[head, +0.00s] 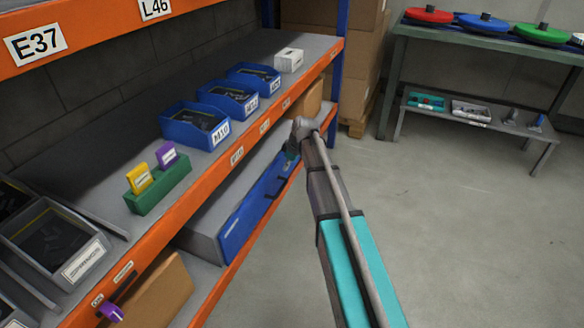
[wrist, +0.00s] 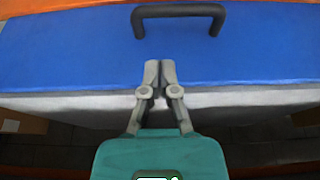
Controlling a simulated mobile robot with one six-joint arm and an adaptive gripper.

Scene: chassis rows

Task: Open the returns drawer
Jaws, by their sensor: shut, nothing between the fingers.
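The returns drawer is a grey box with a blue front (head: 243,216) on the level below the orange-edged shelf; a small label on it is too small to read. The blue front (wrist: 70,50) fills much of the wrist view. Its dark bar handle (wrist: 180,11) is at the top of that view and also shows in the head view (head: 277,186). My gripper (wrist: 160,66) is shut and empty in front of the blue face, apart from the handle. In the head view my wrist mostly hides the fingers.
Blue bins (head: 196,126), a green holder (head: 158,190) with yellow and purple tags, and a white box (head: 289,60) stand on the shelf above. A cardboard box (head: 155,293) sits left of the drawer. The floor (head: 470,230) at right is clear.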

